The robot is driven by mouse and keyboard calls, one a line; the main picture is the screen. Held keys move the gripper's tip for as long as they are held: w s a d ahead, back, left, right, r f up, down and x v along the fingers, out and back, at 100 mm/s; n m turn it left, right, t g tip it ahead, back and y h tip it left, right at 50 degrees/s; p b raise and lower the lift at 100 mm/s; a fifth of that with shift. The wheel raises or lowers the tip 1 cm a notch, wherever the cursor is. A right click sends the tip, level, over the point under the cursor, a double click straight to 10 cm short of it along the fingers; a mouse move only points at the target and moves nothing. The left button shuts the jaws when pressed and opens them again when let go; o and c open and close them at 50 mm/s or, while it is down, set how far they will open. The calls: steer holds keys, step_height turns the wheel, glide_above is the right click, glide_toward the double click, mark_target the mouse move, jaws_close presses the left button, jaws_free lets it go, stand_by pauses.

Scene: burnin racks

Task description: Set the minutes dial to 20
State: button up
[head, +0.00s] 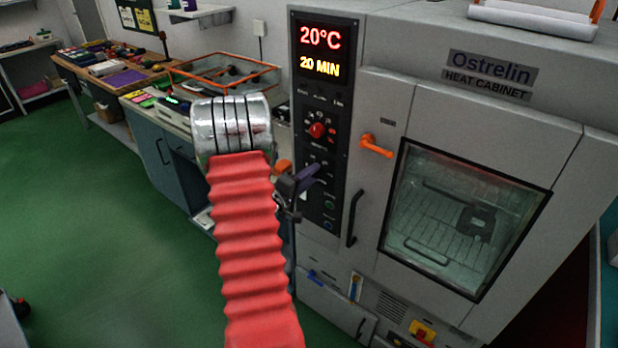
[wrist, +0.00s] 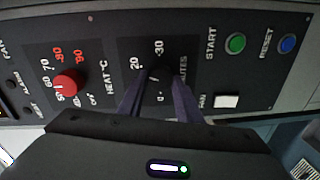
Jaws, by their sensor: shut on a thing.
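The minutes dial (wrist: 162,74) is a dark knob on the cabinet's black control panel, with a scale showing 20 and 30 in the wrist view. My gripper (wrist: 158,88) is shut on it, one dark purple finger on each side. The fingers hide part of the scale and I cannot read the dial's pointer clearly. In the head view my gripper (head: 302,180) is at the panel's lower half and hides the dial. The display (head: 320,52) above reads 20°C in red and 20 MIN in yellow.
The red heat dial (wrist: 68,86) sits beside the minutes dial. On the other side are a green start button (wrist: 235,43), a blue reset button (wrist: 287,43) and a white switch (wrist: 226,101). Green floor (head: 120,230) is clear at left.

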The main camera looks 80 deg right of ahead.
steer(key=shift+w+f+m, duration=0.1)
steer(key=shift+f+m, duration=0.05)
steer(key=shift+m, duration=0.55)
steer(key=o, duration=1)
steer(key=shift+o, duration=0.2)
steer(key=f+v, duration=0.1)
steer(key=v, duration=1.2)
steer(key=shift+a+r, duration=0.45)
